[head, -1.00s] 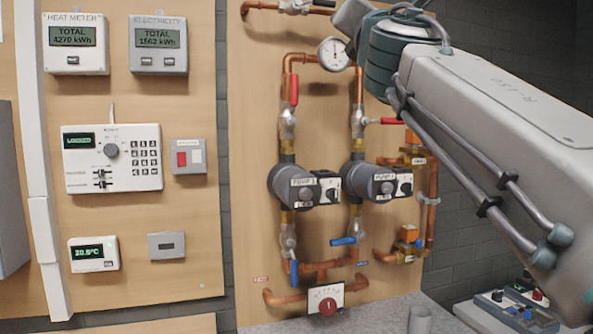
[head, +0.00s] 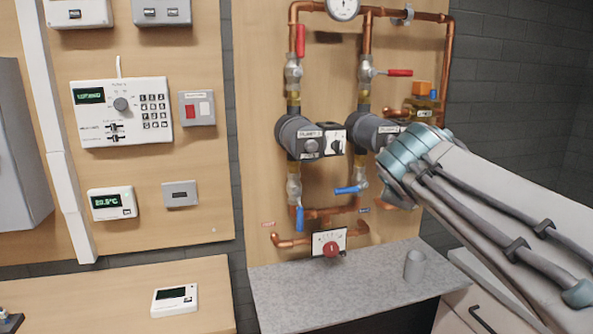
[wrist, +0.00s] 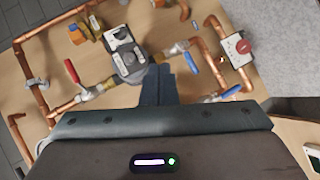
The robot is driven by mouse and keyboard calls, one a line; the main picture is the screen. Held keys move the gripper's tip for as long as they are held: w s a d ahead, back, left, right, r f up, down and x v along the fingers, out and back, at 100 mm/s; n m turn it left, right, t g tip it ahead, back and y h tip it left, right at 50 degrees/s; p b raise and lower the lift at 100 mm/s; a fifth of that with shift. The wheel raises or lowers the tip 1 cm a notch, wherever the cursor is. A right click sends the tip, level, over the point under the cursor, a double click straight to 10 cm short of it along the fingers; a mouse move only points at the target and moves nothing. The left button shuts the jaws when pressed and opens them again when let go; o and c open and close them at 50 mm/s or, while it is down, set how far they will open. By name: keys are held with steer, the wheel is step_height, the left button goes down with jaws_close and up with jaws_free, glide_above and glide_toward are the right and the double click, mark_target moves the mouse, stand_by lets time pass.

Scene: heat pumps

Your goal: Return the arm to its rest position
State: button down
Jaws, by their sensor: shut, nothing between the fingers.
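My arm (head: 500,210) reaches in from the right in the head view, and its rounded joint (head: 408,158) hides part of the second pump. My gripper is hidden in the head view. In the wrist view my gripper (wrist: 157,74) points at the pipe board with its dark fingers together and nothing between them. A pump (wrist: 128,60) shows just left of the fingertips. I cannot tell from the picture how far the fingertips are from the pipes.
The pipe board carries copper pipes, pump 1 (head: 309,137), red levers (head: 300,41), blue levers (head: 300,219) and a red-knobbed valve (head: 329,243). A grey cup (head: 414,265) stands on the grey counter (head: 300,285). A white control panel (head: 122,112) hangs at the left.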

steer(key=s+a+f+m+g+y+p, duration=0.1)
steer(key=s+a+f+m+g+y, duration=0.1)
steer(key=s+f+m+g, duration=0.3)
steer(key=s+a+f+m+g+y+p, duration=0.1)
steer(key=s+f+m+g, duration=0.4)
steer(key=s+f, duration=0.9)
step_height(320, 180, down, 7)
steer(key=shift+s+a+f+m+y+p, duration=0.1)
steer(key=shift+s+a+m+y+p, duration=0.25)
steer(key=shift+a+m+y, duration=0.35)
steer(key=shift+w+d, duration=0.1)
steer(key=shift+d, duration=0.1)
